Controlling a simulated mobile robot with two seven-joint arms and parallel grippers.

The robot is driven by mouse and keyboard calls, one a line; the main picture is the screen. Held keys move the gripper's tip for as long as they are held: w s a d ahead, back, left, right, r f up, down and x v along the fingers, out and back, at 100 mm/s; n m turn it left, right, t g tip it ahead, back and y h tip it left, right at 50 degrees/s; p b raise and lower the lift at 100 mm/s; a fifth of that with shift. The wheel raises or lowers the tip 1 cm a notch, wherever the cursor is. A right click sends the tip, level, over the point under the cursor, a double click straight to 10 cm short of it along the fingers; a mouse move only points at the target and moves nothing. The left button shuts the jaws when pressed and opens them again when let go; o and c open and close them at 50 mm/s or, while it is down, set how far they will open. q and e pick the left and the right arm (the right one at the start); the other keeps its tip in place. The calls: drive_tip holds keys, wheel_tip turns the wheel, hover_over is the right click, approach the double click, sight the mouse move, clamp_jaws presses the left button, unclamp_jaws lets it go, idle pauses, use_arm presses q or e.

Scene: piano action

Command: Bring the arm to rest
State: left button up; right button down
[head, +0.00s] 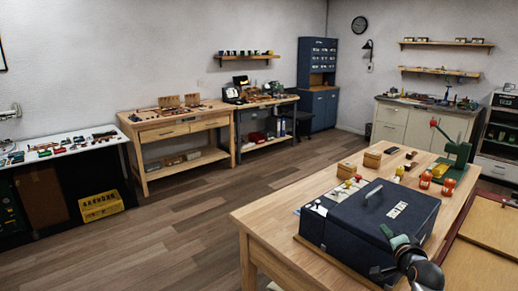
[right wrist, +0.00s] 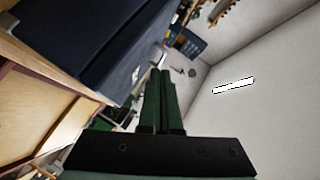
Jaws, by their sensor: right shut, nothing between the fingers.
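My right gripper (head: 388,232) shows at the lower right of the head view, in front of the near right side of a dark blue case (head: 345,222). Its green fingers are shut together with nothing between them, as the right wrist view also shows (right wrist: 161,72). In that view the case (right wrist: 85,40) fills the upper left, beside the fingers. I cannot tell the exact gap between gripper and case. My left gripper is not in view.
The case sits on a wooden bench (head: 268,219) with a green press (head: 455,150), orange-red jars (head: 447,187) and small wooden boxes (head: 372,159). A brown-edged panel (head: 485,235) lies at the right. Other workbenches line the walls; the wooden floor (head: 190,225) between is open.

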drive_tip(key=s+a+f+n+g, duration=0.1)
drive_tip(key=s+a+f+n, duration=0.2)
drive_tip(key=s+f, duration=0.3)
drive_tip(key=s+a+f+n+g+y, duration=0.1)
drive_tip(key=s+a+f+n, duration=0.15)
drive_tip(key=s+f, duration=0.35)
drive_tip(key=s+a+f+n+g, duration=0.1)
drive_tip(key=s+a+f+n, duration=0.15)
drive_tip(key=s+f, duration=0.35)
drive_tip(key=s+a+f+n+g+y, duration=0.1)
drive_tip(key=s+a+f+n, duration=0.3)
drive_tip(key=s, duration=0.6)
drive_tip(key=s+a+f+n+g+y, duration=0.1)
drive_tip(key=s+a+f, duration=0.4)
drive_tip(key=s, duration=0.6)
drive_tip(key=a+n+y, duration=0.1)
drive_tip(key=n, duration=0.1)
drive_tip(key=shift+s+f+n+g, duration=0.3)
drive_tip(key=shift+n+g, duration=0.1)
